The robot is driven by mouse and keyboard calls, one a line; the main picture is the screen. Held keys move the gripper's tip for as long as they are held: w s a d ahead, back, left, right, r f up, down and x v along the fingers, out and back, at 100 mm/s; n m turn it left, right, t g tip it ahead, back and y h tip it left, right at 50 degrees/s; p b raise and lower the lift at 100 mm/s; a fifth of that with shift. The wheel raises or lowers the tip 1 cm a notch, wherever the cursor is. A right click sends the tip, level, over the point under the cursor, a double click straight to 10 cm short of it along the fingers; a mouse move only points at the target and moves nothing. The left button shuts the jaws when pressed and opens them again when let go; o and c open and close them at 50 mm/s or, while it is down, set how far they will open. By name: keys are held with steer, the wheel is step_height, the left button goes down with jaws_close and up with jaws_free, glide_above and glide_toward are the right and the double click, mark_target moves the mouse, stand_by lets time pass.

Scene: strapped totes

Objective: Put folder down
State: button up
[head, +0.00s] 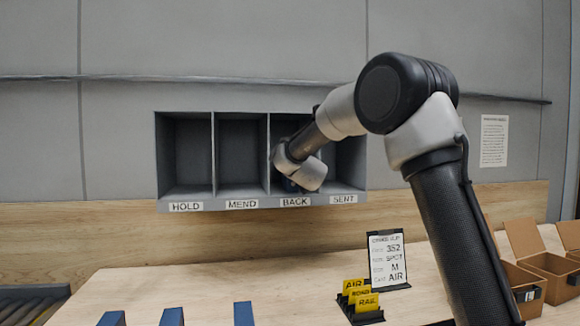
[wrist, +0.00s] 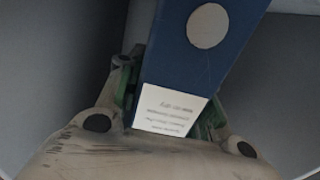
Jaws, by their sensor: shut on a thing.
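A blue folder (wrist: 190,70) with a white label (wrist: 168,107) and a pale round spot fills the middle of the wrist view. My gripper (wrist: 170,98) is shut on it, with a green-edged finger on each side. In the head view my wrist reaches into the grey pigeonhole rack (head: 225,205) at the compartment labelled BACK (head: 295,202). My fingers and most of the folder are hidden there by my own arm. I cannot tell whether the folder touches the compartment floor.
The compartments HOLD (head: 186,206) and MEND (head: 242,204) look empty. SENT (head: 343,199) is partly covered by my arm.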

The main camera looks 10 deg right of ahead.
steer(key=o, duration=1.2)
steer(key=shift+f, duration=0.1)
steer(key=shift+c, duration=0.2)
steer(key=shift+s, duration=0.1)
steer(key=s, duration=1.2)
steer(key=s+d+f+g, duration=0.4)
steer(key=s+d+f, duration=0.1)
steer(key=s, duration=0.9)
steer(key=s+d+f+g, duration=0.5)
steer(key=s+f, duration=0.1)
steer(key=s, duration=0.9)
steer(key=s+d+f+g, duration=0.4)
steer(key=s+d+f, duration=0.1)
steer(key=s, duration=0.9)
steer(key=shift+s+f+g, duration=0.35)
steer(key=shift+f+g, duration=0.05)
steer(key=shift+f, duration=0.1)
